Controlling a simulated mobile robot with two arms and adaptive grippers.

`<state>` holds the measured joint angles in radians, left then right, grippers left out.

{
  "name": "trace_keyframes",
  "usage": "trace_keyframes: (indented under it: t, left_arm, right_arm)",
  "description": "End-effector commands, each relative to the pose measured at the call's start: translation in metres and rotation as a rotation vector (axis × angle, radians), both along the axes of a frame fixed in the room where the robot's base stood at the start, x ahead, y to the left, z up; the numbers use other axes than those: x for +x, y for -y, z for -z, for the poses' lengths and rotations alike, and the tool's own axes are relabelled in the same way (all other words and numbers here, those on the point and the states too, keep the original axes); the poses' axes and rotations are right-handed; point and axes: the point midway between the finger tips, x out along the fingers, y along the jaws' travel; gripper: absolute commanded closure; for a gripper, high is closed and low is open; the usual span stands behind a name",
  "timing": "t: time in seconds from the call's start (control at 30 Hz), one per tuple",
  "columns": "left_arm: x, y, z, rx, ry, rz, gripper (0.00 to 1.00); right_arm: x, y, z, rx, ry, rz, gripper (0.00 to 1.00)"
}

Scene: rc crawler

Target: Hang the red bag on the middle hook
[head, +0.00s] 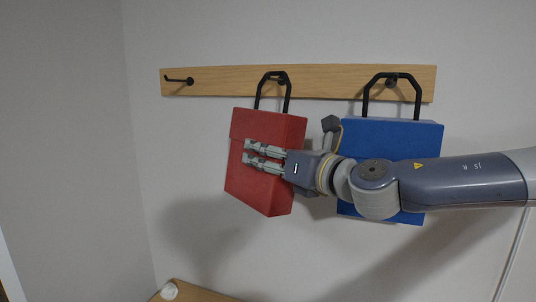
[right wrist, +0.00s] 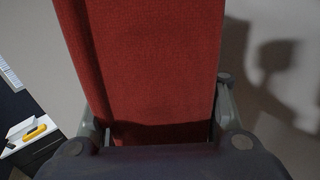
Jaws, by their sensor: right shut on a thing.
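The red bag (head: 258,183) is tilted in front of the wall, in the middle of the head view. Its black handle (head: 289,95) reaches up over the middle hook (head: 283,80); the hook shows inside the loop, near its top. I cannot tell whether the hook bears the bag's weight. My right gripper (head: 252,153) comes from the right and is shut on the red bag. The bag also fills the middle of the right wrist view (right wrist: 155,65), between the two fingers. My left gripper is not in view.
The wooden rail (head: 225,83) runs along the wall. Its left hook (head: 180,80) is empty. A blue bag (head: 400,140) hangs at the right hook (head: 391,80), partly behind my right arm. A wooden surface (head: 195,292) with a small white object (head: 169,291) is below.

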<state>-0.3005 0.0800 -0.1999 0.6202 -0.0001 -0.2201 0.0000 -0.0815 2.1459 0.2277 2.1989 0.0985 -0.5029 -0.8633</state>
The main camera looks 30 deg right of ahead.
Motion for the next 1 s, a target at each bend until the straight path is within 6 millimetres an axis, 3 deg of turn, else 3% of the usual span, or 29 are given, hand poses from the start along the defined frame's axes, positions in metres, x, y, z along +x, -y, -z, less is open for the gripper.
trace_keyframes:
  t: [0.03,0.13,0.57,1.0]
  left_arm:
    - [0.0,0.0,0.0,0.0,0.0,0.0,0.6]
    - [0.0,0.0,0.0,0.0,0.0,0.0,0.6]
    - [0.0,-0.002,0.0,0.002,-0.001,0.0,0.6]
    - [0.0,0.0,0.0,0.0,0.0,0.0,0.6]
  right_arm:
    - [0.0,0.0,-0.001,0.0,0.003,0.001,0.48]
    - [0.0,0.0,-0.001,-0.001,0.002,0.0,0.27]
    - [-0.002,0.0,0.0,0.0,-0.001,0.0,0.27]
    - [-0.039,0.008,-0.002,0.001,0.004,0.0,0.27]
